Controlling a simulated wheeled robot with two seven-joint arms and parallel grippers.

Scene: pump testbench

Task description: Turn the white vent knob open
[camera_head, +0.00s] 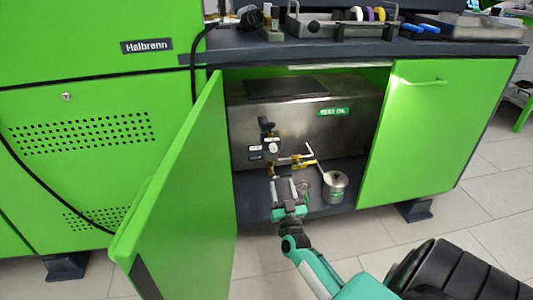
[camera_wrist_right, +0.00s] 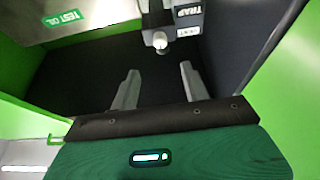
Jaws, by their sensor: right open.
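The white vent knob (camera_head: 273,147) is a small pale round knob on the front of the steel tank (camera_head: 310,128) inside the open cabinet, below a black fitting (camera_head: 266,126). My right gripper (camera_head: 284,187) is open, in the cabinet opening below and in front of the knob. In the wrist view its fingers (camera_wrist_right: 159,75) stand apart with nothing between them, and the knob lies beyond the gap, apart from both tips. My left gripper is not in view.
The left door (camera_head: 180,190) stands swung out, left of my right arm; the right door (camera_head: 430,130) is at the right. Yellow-handled valve parts (camera_head: 304,163) and a metal can (camera_head: 335,187) sit right of the knob. A tray (camera_head: 340,27) stands on the worktop.

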